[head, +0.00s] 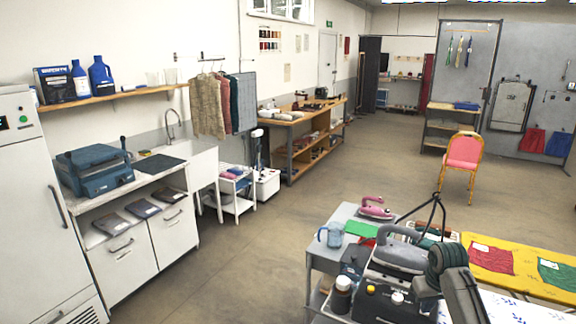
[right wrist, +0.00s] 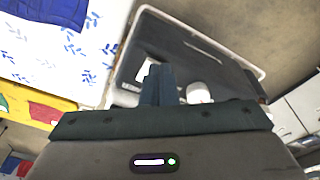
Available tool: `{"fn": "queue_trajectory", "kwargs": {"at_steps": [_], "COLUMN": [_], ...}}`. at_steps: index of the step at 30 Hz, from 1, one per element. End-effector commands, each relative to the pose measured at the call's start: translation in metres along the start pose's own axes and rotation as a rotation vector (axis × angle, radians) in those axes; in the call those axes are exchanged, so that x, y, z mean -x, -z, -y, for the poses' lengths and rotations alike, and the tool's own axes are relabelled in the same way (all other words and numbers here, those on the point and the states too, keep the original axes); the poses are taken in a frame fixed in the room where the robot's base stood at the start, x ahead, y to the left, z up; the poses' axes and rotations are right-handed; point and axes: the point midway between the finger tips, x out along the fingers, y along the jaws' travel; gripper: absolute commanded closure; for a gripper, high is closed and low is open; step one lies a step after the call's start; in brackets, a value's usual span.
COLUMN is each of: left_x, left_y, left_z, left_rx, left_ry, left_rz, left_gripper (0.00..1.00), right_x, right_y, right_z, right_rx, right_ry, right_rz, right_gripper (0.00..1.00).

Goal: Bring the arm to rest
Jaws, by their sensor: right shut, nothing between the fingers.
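My right arm comes in at the bottom right of the head view, with my right gripper (head: 430,280) above the grey cart's near end. In the right wrist view my right gripper (right wrist: 159,85) has its two dark teal fingers together, with nothing between them. Below them is a grey tray (right wrist: 222,62) with a pale rim. A white round-topped item (right wrist: 197,92) in it is partly hidden by the gripper. My left gripper is not in view.
The cart (head: 323,261) carries a pink iron (head: 376,208), a blue mug (head: 331,235), a grey iron (head: 402,254) and bottles (head: 341,296). A pink chair (head: 463,152) stands beyond. The floor left of the cart is clear.

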Motion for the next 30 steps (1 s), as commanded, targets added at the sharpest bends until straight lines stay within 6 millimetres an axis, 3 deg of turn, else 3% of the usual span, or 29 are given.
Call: {"fn": "queue_trajectory", "kwargs": {"at_steps": [1, 6, 12, 18, 21, 30], "left_x": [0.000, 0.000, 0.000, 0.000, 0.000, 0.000], "left_y": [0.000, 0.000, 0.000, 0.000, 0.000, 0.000], "left_z": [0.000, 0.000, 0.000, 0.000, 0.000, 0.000], "left_rx": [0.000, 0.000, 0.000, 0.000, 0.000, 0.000], "left_ry": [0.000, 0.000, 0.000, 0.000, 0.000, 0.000], "left_rz": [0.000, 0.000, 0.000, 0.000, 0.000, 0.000], "left_gripper": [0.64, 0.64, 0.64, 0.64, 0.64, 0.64], "right_x": [-0.015, -0.048, -0.066, -0.059, -0.049, -0.022], "right_y": [-0.020, -0.086, -0.173, -0.260, -0.293, -0.351], "right_z": [0.011, 0.042, 0.077, 0.106, 0.115, 0.128], "right_rx": [0.014, 0.053, 0.086, 0.098, 0.098, 0.087], "right_ry": [-0.006, -0.031, -0.042, -0.041, -0.041, -0.041], "right_rz": [0.001, -0.021, -0.055, -0.092, -0.109, -0.137], "right_gripper": [1.00, 1.00, 1.00, 1.00, 1.00, 1.00]}}
